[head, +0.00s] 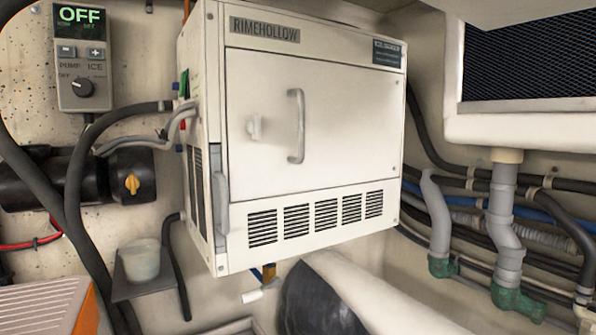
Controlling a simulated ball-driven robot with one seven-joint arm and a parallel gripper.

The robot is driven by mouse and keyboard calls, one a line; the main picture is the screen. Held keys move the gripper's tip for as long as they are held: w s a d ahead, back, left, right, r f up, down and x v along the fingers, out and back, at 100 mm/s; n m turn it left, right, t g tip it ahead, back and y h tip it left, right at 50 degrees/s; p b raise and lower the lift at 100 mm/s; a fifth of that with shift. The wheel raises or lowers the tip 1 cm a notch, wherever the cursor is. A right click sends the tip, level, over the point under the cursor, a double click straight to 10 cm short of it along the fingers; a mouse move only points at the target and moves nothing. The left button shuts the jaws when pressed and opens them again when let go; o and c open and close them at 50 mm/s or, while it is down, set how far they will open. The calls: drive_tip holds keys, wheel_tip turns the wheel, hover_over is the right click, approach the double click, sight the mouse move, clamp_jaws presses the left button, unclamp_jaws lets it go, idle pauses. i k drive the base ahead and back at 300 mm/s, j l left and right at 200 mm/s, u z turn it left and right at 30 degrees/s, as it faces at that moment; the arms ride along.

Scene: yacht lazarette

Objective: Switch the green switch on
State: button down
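My gripper is not in view.
Grey and black hoses (88,165) curve close in front of the unit's left side. A small shelf (145,285) holds a white cup (140,260). Pipes (505,220) and cables run along the right wall. A grille box (525,125) overhangs at upper right.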

sight(184, 79)
drive_tip(key=j, duration=0.4)
drive_tip(key=k+j+z, duration=0.1)
drive_tip(key=j, duration=0.3)
drive_tip(key=k+j+z, duration=0.1)
drive_tip(key=j, duration=0.3)
drive_tip(key=k+j, duration=0.1)
drive_tip(key=j, duration=0.25)
drive_tip(key=k+j+z, duration=0.1)
drive_tip(key=j, duration=0.3)
drive_tip(key=k+j, duration=0.1)
drive_tip(key=j, duration=0.3)
drive_tip(key=z, duration=0.05)
